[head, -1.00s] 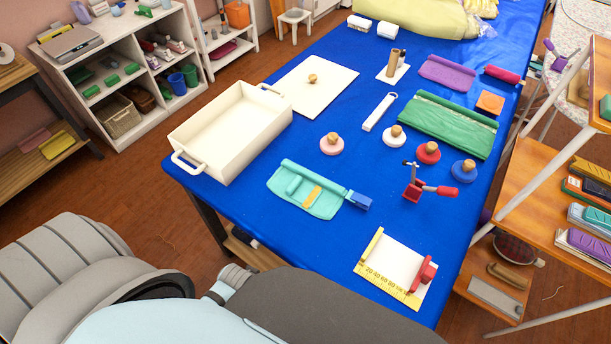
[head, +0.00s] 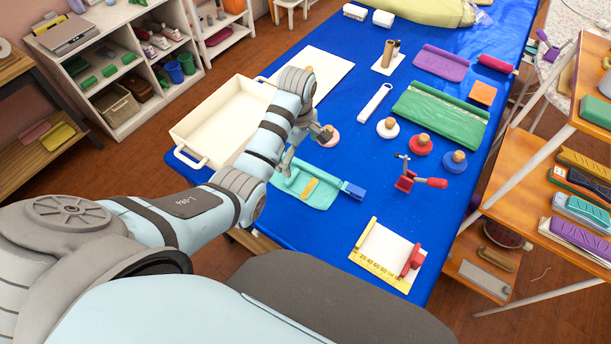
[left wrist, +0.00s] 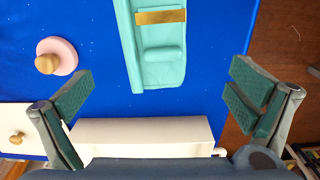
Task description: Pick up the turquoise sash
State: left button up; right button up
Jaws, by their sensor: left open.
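The turquoise sash (head: 322,194) lies folded on the blue table, with a gold band (head: 310,188) across it and a blue clip-like piece (head: 353,190) at its right end. It also shows in the left wrist view (left wrist: 160,65), where its rolled edge and a short raised roll are visible. My left gripper (head: 305,150) is above the table, just behind the sash's left end. Its two green-padded fingers (left wrist: 160,98) are spread wide and empty, with the sash ahead of the gap between them. My right gripper is out of view.
A cream tray (head: 190,128) stands left of the sash, partly behind my arm. A pink knobbed disc (head: 326,142) is close to the left gripper. A red clamp (head: 405,182) and a white ruler-edged board (head: 385,255) lie to the right.

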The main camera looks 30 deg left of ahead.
aim_at(303, 180)
pick_arm(q)
jog(key=shift+n, duration=0.4)
jog(key=f+b, duration=0.1)
jog(key=f, duration=0.3)
jog(key=f+b, duration=0.1)
jog(key=f, duration=0.3)
jog(key=w+f+b, duration=0.1)
jog(key=f+b, duration=0.1)
jog(key=f, duration=0.3)
jog(key=shift+d, duration=0.25)
jog(key=shift+r, duration=0.1)
jog(key=shift+c, duration=0.2)
jog(key=c, duration=1.3)
